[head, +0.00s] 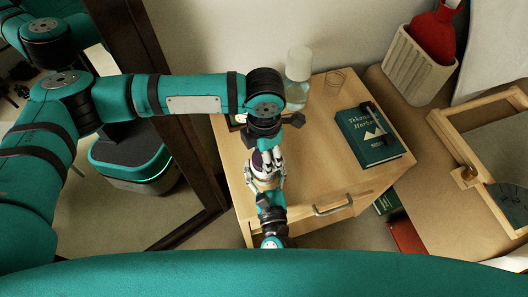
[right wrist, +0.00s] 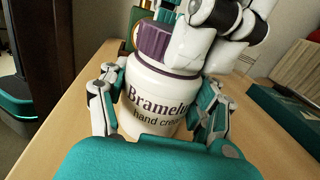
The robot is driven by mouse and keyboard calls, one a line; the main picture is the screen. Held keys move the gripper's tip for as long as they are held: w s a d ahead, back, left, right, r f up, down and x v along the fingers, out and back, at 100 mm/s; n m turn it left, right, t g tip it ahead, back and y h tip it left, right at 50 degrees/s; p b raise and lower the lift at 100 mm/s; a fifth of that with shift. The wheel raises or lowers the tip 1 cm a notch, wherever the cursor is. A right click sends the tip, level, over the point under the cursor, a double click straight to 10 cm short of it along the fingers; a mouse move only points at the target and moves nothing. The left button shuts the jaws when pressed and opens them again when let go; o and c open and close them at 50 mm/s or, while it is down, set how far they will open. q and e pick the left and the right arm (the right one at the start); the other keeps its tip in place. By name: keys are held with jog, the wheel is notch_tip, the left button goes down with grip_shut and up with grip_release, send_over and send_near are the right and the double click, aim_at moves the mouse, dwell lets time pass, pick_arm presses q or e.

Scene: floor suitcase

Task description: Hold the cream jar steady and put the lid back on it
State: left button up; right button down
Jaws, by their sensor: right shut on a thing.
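The white cream jar (right wrist: 155,98), lettered "hand cream", stands upright on the wooden nightstand. In the head view the jar (head: 265,184) is mostly covered by my grippers. My right gripper (right wrist: 160,110) is shut on the jar's body, one finger on each side. The ribbed purple lid (right wrist: 152,42) is at the jar's mouth; whether it is fully seated I cannot tell. My left gripper (head: 265,150) comes down from above, its white fingers (right wrist: 195,45) at the lid and covering its right side. Its far finger is largely hidden, so its grip is unclear.
Bare wood lies right of the jar.

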pick_arm(q)
jog(key=m, duration=0.3)
jog(key=shift+m, duration=0.3)
jog(key=o, duration=0.8)
jog(key=shift+o, duration=0.2)
jog(key=shift+r, duration=2.3)
jog(key=shift+c, duration=0.3)
